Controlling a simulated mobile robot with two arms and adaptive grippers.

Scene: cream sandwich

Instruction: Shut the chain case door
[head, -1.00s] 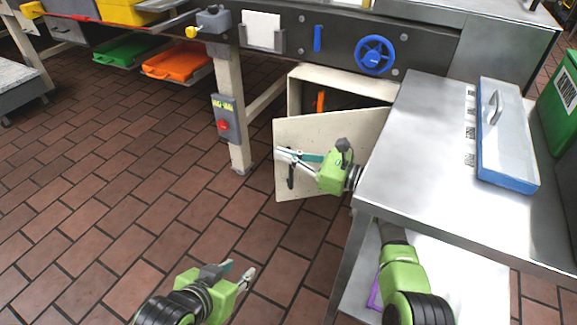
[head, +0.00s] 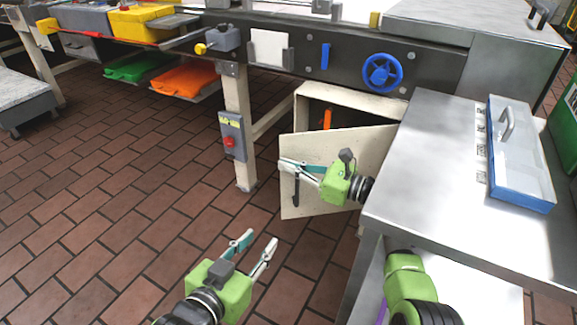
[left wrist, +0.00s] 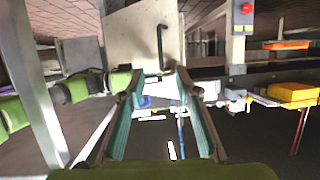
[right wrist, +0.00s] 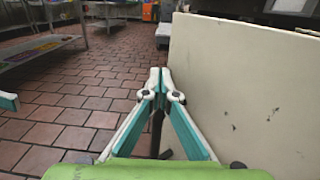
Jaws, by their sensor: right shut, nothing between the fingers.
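The chain case (head: 312,100) is an open-fronted cream box under the machine, with an orange part inside. Its cream door (head: 335,205) stands open, swung outward, with a black bar handle (head: 296,190) near its free left edge. The door fills the right of the right wrist view (right wrist: 250,90). My right gripper (head: 281,163) is shut and empty, pointing left along the door's outer face beside the handle. My left gripper (head: 261,241) is open and empty, in front of and below the door. The handle also shows beyond its fingers in the left wrist view (left wrist: 162,45).
A machine leg (head: 238,110) with a red-button switch box (head: 232,138) stands left of the door. The tiled floor (head: 110,220) at left is clear.

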